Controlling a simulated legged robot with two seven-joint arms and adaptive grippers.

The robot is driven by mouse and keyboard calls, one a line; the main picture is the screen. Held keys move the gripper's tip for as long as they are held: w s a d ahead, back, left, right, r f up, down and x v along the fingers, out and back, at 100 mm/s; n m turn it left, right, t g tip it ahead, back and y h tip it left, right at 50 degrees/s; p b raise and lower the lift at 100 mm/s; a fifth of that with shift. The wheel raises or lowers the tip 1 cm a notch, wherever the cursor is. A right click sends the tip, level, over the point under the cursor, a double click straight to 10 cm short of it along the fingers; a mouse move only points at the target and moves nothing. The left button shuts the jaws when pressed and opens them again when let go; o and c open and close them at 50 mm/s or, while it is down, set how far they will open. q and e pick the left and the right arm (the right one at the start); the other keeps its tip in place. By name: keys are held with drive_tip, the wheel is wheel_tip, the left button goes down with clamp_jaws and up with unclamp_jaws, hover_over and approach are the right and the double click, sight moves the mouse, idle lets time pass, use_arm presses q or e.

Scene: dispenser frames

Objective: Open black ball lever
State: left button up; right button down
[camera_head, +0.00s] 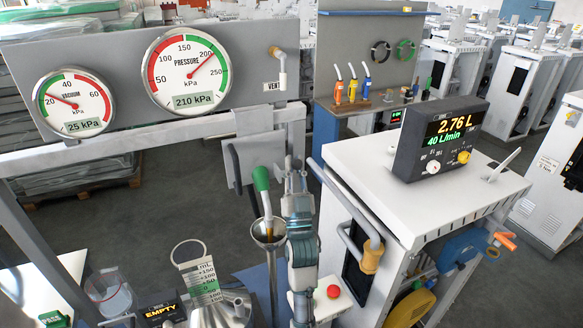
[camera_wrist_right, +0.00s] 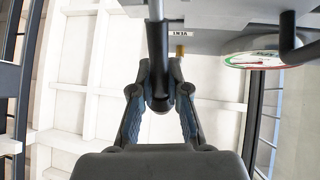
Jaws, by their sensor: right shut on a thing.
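My right gripper (camera_head: 297,182) stands upright in the middle of the head view, below the grey gauge panel. In the right wrist view, my right gripper (camera_wrist_right: 159,72) is shut on the black ball lever (camera_wrist_right: 159,101). Its two fingers close on either side of the dark rounded end, and the lever's rod runs up from between them. In the head view the ball is hidden by the fingers. My left gripper does not show clearly in either view.
A gauge panel (camera_head: 232,50) with a vent pipe (camera_head: 280,68) is above the gripper. A green-handled lever (camera_head: 262,190) and funnel (camera_head: 268,234) stand close left. A white cabinet (camera_head: 385,190) with a flow display (camera_head: 440,138) is close right. A red button (camera_head: 333,291) is below.

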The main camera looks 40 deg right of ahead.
drive_tip(key=shift+s, duration=0.1)
drive_tip(key=c, duration=1.4)
unclamp_jaws()
drive_tip(key=shift+o, duration=1.3)
drive_tip(key=shift+s+r, duration=0.15)
drive_tip(key=shift+s, duration=0.1)
drive_tip(key=shift+w, duration=0.1)
drive_tip(key=shift+a+f, duration=0.15)
drive_tip(key=shift+f, duration=0.15)
drive_tip(key=v, duration=1.1)
drive_tip(key=shift+s+f, duration=0.25)
